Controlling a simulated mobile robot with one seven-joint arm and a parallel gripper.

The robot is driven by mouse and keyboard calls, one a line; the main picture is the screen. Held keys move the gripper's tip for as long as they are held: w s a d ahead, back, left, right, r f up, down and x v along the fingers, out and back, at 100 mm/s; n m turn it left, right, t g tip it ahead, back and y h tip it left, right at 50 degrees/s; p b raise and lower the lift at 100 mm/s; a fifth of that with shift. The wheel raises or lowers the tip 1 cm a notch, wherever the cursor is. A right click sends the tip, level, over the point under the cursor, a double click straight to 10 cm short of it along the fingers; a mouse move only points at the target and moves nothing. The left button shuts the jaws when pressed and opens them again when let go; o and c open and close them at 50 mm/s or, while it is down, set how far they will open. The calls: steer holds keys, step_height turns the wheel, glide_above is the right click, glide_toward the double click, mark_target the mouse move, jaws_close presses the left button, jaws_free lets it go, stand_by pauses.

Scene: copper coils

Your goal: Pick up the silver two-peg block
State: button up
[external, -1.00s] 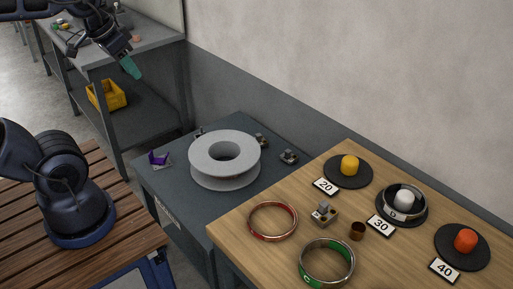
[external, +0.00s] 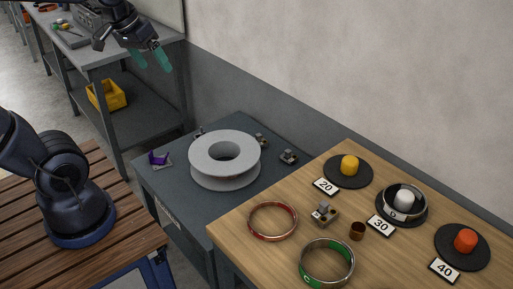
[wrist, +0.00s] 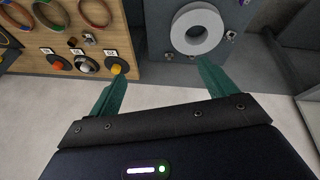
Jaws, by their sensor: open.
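Several small pegged blocks show in the external view, too small to count their pegs with certainty. A grey-silver block (external: 289,157) sits on the dark grey table right of the big spool. Another block (external: 261,140) is partly hidden behind the spool. A block with silver pegs on a tan base (external: 323,213) stands on the wooden table. I cannot tell which is the silver two-peg block. My gripper (external: 150,58) is open and empty, high at the upper left, far from the blocks. In the wrist view my gripper's teal fingers (wrist: 160,76) are spread apart.
A large grey spool (external: 225,175) fills the middle of the grey table, with a purple piece (external: 159,160) to its left. The wooden table holds a red ring (external: 273,204), a green ring (external: 326,284) and pegs on black discs. A yellow bin (external: 107,96) sits on a shelf.

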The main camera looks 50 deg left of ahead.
steer(key=w+a+f+n+h, duration=0.1)
steer(key=w+a+f+n, duration=0.25)
steer(key=w, duration=0.45)
steer(key=w+a+f+n+h, duration=0.1)
steer(key=w+a+f+n, duration=0.1)
steer(key=w+n, duration=0.45)
steer(key=n+y, duration=0.2)
steer(key=n, duration=1.9)
glide_above(200, 136)
steer(key=s, duration=0.2)
step_height(200, 136, down, 48)
steer(key=shift+f, duration=0.15)
steer(key=shift+m, duration=0.3)
steer(key=shift+a+x, duration=0.1)
steer(key=shift+x, duration=1.2)
steer(key=shift+a+x, duration=0.15)
steer(key=shift+x, duration=1.2)
steer(key=shift+s, duration=0.1)
steer(key=c, duration=1.2)
steer(key=shift+c, duration=0.8)
